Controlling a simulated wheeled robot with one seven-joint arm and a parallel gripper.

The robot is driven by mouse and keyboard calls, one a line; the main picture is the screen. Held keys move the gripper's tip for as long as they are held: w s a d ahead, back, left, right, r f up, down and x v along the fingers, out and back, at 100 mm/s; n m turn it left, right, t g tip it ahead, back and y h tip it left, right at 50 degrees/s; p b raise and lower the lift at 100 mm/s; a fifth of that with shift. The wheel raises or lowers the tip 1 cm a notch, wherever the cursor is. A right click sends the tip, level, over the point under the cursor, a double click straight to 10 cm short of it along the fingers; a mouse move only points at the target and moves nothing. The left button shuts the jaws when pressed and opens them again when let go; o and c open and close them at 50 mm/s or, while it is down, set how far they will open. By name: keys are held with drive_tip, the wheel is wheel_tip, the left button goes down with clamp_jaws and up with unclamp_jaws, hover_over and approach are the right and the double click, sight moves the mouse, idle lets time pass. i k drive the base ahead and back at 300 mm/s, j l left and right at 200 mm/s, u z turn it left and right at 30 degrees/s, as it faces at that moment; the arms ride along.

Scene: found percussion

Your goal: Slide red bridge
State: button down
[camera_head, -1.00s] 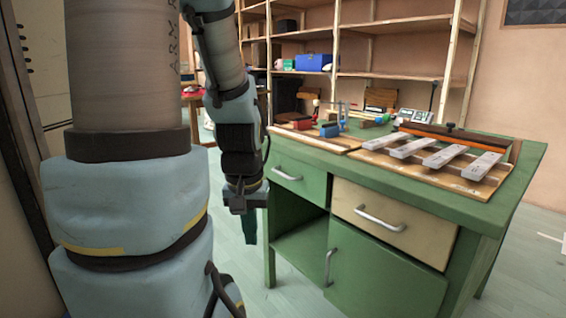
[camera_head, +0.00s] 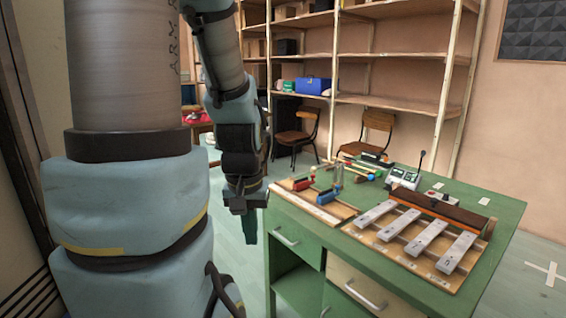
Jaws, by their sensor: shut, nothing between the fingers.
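A small red block (camera_head: 302,184), which looks like the red bridge, sits on the left wooden board (camera_head: 312,207) near the left end of the green workbench. A blue block (camera_head: 327,196) sits just right of it on the same board, with thin upright posts (camera_head: 338,177) close by. My gripper (camera_head: 250,234) hangs pointing down, left of the bench and apart from the red block. It looks shut and empty. The fine shape of the red block is too small to tell.
The green workbench (camera_head: 505,212) also carries a board with several grey metal bars (camera_head: 447,252) and a small grey device (camera_head: 403,178). Two wooden chairs (camera_head: 296,134) and tall shelves (camera_head: 393,102) stand behind. A strip of floor lies open left of the bench.

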sight(302, 184)
drive_tip(key=i+l+u, duration=0.15)
drive_tip(key=i, duration=0.35)
drive_tip(key=i+l+u, duration=0.1)
drive_tip(key=i, duration=0.35)
drive_tip(key=i+l+u, duration=0.15)
drive_tip(key=i, duration=0.3)
drive_tip(key=l, duration=0.1)
